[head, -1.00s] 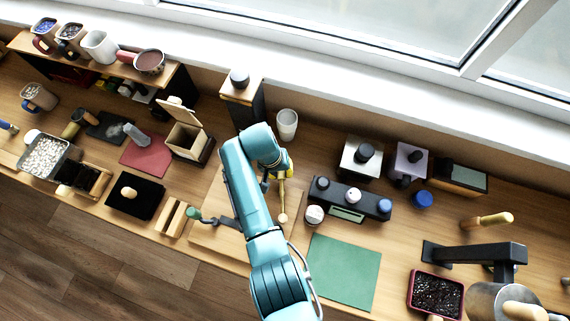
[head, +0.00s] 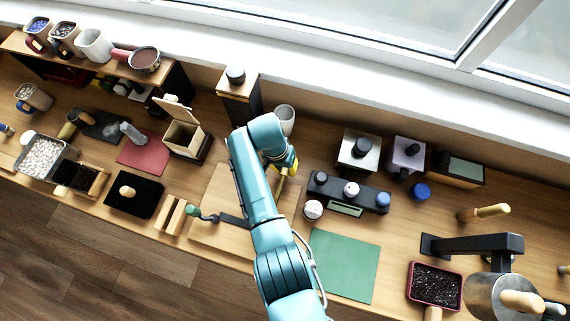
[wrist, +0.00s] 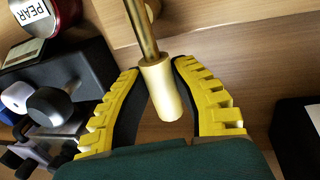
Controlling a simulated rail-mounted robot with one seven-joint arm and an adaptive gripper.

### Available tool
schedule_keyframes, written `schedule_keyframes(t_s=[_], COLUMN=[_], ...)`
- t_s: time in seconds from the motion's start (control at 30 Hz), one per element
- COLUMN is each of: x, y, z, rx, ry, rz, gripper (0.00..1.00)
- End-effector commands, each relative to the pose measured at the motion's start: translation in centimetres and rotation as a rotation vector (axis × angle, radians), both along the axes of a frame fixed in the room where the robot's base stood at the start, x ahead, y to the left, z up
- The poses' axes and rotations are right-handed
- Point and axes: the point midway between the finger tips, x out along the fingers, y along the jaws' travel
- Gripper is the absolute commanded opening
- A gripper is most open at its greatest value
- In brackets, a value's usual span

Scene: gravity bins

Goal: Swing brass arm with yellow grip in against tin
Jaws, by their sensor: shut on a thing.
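The pale yellow grip (wrist: 162,92) sits on the end of a brass arm (wrist: 138,28) in the wrist view. My gripper (wrist: 157,68), with yellow ridged fingers, is shut around this grip. A red tin (wrist: 66,14) with a white PEAR label is at the upper left of the wrist view, apart from the grip. What looks like the same tin (head: 313,210) stands right of my arm in the head view, beside a black unit. In the head view my arm hides the grip and much of the brass arm; a yellow part of my gripper (head: 291,166) shows.
The black unit with knobs (head: 346,210) stands right of my gripper. A green mat (head: 342,264) lies in front of it. A wooden board (head: 215,215) and a green-handled lever (head: 197,212) are left of my arm. A grey-white cup (head: 285,118) stands behind.

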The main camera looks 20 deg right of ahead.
Motion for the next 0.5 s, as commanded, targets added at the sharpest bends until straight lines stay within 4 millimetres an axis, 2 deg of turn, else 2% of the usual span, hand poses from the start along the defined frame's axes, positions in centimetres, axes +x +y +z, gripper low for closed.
schedule_keyframes(t_s=[0.13, 0.17, 0.3, 0.5], x=[-0.25, -0.25, -0.18, -0.10], y=[0.00, 0.00, 0.00, -0.01], z=[-0.31, -0.31, -0.22, -0.10], rx=[0.001, 0.001, 0.001, 0.001], ry=[0.006, 0.006, 0.005, 0.002], rz=[-0.001, -0.001, -0.001, 0.001], gripper=[0.00, 0.31, 0.56, 0.56])
